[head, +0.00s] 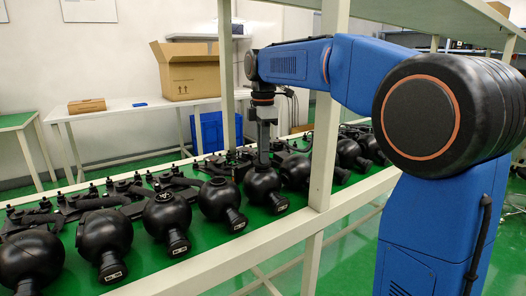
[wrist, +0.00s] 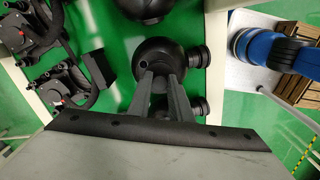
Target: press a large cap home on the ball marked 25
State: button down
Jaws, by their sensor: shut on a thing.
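My gripper (head: 263,154) points straight down onto the top of a black ball (head: 261,184) in the row on the green bench. In the wrist view, my two dark fingers (wrist: 162,78) close in over a round black ball (wrist: 155,49) with a ribbed side neck (wrist: 193,56). The gripper is shut on a dark piece, taken to be a large cap, which blends with the black ball behind it. I cannot tell whether the cap is seated. The balls' neck labels are too small to read, so I cannot tell which is marked 25.
Neighbouring balls (head: 217,199) (head: 167,212) stand close on both sides. Black arm-like gimbal parts (wrist: 29,30) lie behind the row. A pale bench post (head: 325,130) stands close to the right of my gripper. A cardboard box (head: 188,72) sits on a back table.

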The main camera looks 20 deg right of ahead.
jog(key=shift+f, duration=0.5)
jog(key=c, duration=1.5)
grip_release()
jog(key=shift+c, duration=0.2)
notch_tip(320, 180, up, 17)
jog(key=shift+r, duration=0.15)
